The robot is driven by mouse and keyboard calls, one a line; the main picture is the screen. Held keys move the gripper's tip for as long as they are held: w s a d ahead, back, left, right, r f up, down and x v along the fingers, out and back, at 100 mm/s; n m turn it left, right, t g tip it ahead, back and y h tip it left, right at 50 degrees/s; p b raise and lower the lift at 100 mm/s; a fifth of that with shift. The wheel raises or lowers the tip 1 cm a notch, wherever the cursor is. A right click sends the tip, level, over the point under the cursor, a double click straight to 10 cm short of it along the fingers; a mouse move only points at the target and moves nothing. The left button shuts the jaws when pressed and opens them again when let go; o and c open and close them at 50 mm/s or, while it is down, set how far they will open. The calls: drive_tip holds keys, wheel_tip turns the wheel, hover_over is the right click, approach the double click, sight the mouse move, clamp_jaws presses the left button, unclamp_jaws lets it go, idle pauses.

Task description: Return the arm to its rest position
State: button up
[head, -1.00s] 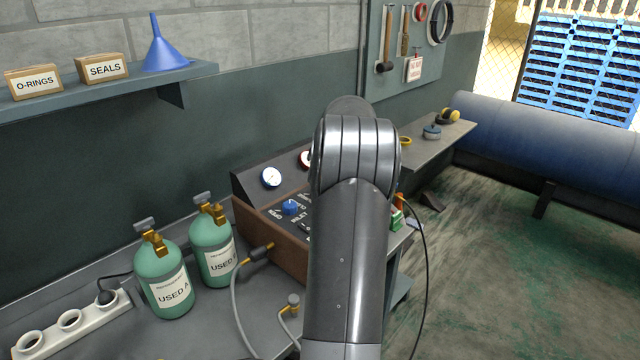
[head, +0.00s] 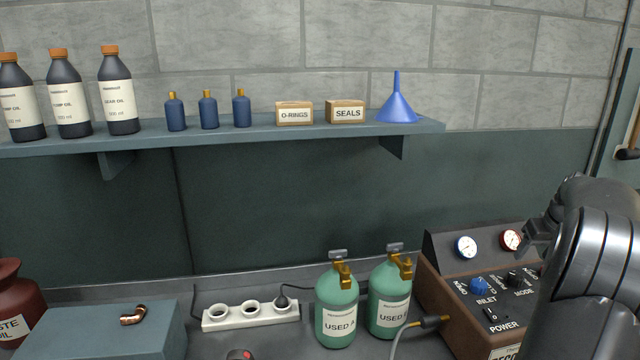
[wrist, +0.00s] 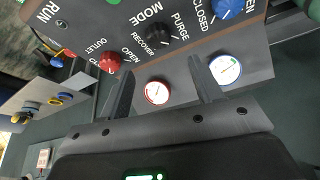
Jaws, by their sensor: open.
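My arm (head: 590,270) stands at the right edge of the head view, in front of the recovery machine (head: 445,290), and hides the machine's right part. In the wrist view my gripper (wrist: 162,75) is open, with its two dark fingers apart and nothing between them. Beyond the fingers is the machine's panel, with a red-rimmed gauge (wrist: 157,92), a blue-rimmed gauge (wrist: 225,69), a black mode knob (wrist: 157,36), a red outlet knob (wrist: 110,62) and a blue inlet knob (wrist: 229,8). I cannot tell whether the fingers touch the panel.
Two green cylinders, USED A (head: 337,308) and USED B (head: 389,298), stand left of the machine, with a hose (head: 400,335) nearby. A wall shelf (head: 270,138) holds bottles, boxes and a blue funnel (head: 397,105).

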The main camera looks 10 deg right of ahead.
drive_tip(key=s+a+r+n, duration=0.1)
drive_tip(key=a+r, duration=0.3)
drive_tip(key=a, duration=1.1)
drive_tip(key=s+a+r+n, duration=0.1)
drive_tip(key=a+r, duration=0.3)
drive_tip(key=a, duration=1.1)
drive_tip(key=s+a+f, duration=0.3)
drive_tip(key=s+a, duration=0.7)
drive_tip(key=s+a+f+n+t+y, duration=0.1)
drive_tip(key=s+a+f, duration=0.3)
drive_tip(key=s+a, duration=0.6)
drive_tip(key=shift+c, duration=0.2)
